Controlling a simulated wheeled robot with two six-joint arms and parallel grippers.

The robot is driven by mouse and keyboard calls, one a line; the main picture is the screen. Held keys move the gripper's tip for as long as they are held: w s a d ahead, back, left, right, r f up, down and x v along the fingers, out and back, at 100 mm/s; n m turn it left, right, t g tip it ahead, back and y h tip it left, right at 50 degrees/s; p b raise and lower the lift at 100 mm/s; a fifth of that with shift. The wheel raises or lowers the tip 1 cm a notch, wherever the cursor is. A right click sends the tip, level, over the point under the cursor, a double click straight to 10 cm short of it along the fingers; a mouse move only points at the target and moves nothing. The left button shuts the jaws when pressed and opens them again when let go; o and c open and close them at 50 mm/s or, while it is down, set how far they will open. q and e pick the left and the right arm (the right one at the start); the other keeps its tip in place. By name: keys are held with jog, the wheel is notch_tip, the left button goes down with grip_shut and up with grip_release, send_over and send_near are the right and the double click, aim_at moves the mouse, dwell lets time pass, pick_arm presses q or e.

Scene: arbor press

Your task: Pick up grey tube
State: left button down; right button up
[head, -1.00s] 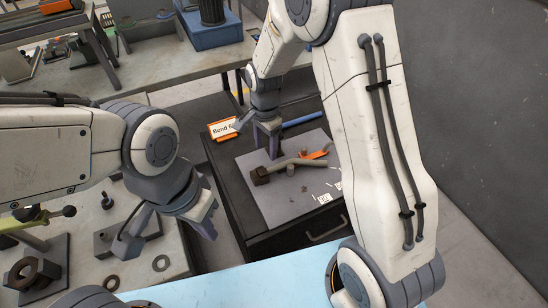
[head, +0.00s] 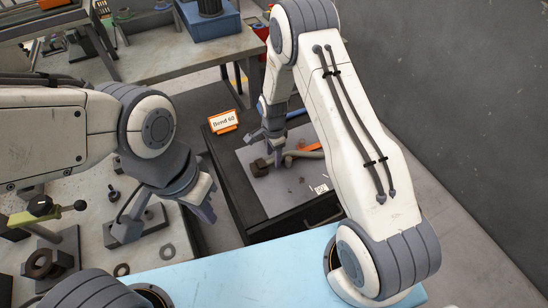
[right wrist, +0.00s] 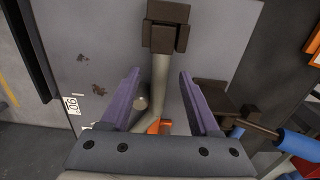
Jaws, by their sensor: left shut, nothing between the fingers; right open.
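The grey tube (right wrist: 160,85) lies on a grey mat on a dark cabinet, and one end meets a dark brown block (right wrist: 165,30). In the head view, part of the tube (head: 309,154) shows beside my right gripper (head: 272,152), which hides some of it. In the right wrist view, my right gripper (right wrist: 158,75) is open, with the tube between its spread purple fingers as seen from above. I cannot tell how high the fingers are over it. My left gripper (head: 206,208) is shut and empty, above the left bench and away from the tube.
An orange-handled tool (head: 310,147) lies close beside the tube. A blue-handled tool (right wrist: 290,142) lies to the right in the wrist view. A "Bend 60" sign (head: 223,121) stands at the cabinet's back left. The mat (head: 290,196) is mostly clear at the front.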

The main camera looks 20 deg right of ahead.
jog(key=shift+f, duration=0.75)
grip_shut()
